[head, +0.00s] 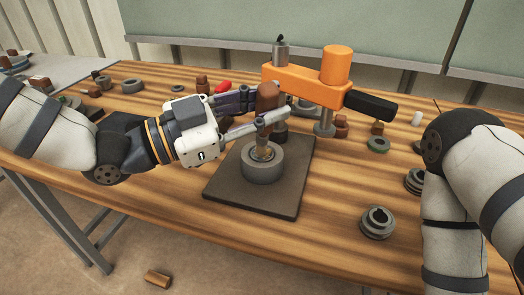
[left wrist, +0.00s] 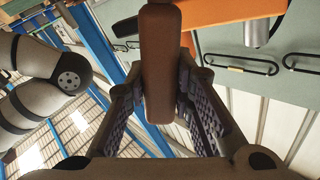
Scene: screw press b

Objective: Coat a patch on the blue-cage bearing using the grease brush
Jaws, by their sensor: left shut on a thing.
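My left gripper (head: 268,110) is shut on the grease brush (head: 267,95), holding it upright by its brown handle. In the left wrist view the brush handle (left wrist: 161,65) stands between the two fingers. The brush's lower end is down at the opening of a thick grey ring (head: 262,172), which lies on a dark square plate (head: 225,190). I cannot tell whether the brush touches the ring. No blue cage shows on it, so I cannot tell whether it is the blue-cage bearing. My right gripper is not in view; only the right arm shows.
An orange press (head: 300,84) with a black handle (head: 371,105) stands just behind the brush. Grey rings (head: 376,223) and small brown parts lie around the wooden table (head: 330,235). A brown block (head: 158,278) lies on the floor. The table's front left is clear.

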